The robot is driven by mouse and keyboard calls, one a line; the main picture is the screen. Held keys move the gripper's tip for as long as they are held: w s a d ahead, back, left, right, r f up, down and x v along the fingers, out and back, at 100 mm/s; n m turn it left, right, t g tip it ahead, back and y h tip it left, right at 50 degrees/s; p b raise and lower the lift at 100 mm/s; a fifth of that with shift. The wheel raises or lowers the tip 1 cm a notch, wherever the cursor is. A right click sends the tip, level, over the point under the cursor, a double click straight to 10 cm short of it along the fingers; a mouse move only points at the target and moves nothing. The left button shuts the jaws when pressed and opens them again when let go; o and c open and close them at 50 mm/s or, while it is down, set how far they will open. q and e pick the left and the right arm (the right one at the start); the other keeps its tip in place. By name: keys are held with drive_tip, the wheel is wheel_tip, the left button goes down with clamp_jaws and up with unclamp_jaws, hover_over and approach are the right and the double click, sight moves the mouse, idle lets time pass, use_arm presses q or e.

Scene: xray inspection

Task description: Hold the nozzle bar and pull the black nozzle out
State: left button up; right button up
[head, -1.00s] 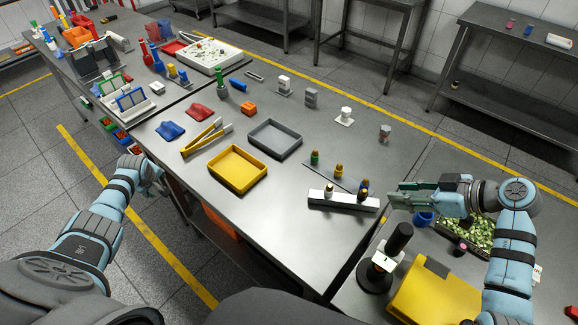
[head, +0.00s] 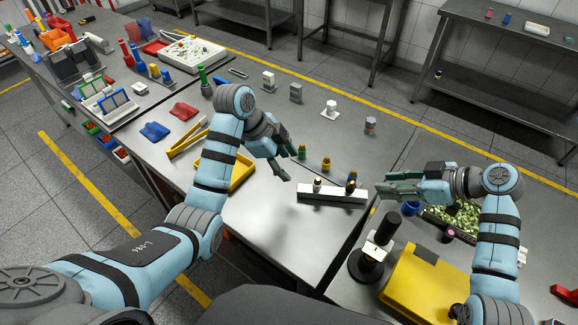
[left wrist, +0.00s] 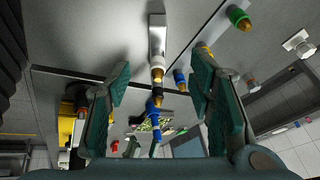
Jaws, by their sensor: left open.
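The white nozzle bar (head: 332,195) lies near the table's right front edge. A white-and-gold nozzle (head: 317,186) stands at its left end, and the black nozzle (head: 350,188) at its right end. My left gripper (head: 287,165) is open and empty, above the table to the left of the bar. In the left wrist view the bar (left wrist: 157,38) shows between the spread fingers, with the black nozzle (left wrist: 157,88) beyond the white-and-gold one. My right gripper (head: 381,183) is just right of the bar, its fingers looking parted and empty.
The yellow tray (head: 240,172) is partly hidden by my left arm. A black microscope-like stand (head: 372,250) and a yellow case (head: 425,285) are at the front right.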

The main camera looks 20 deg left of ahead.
sight(305, 188)
use_arm(q)
drive_tip(key=x, duration=1.4)
drive_tip(key=shift+s+d+f, duration=0.1)
drive_tip(key=shift+d+f, duration=0.05)
drive_tip(key=shift+f, duration=0.1)
drive_tip(key=shift+c, duration=0.5)
clamp_jaws()
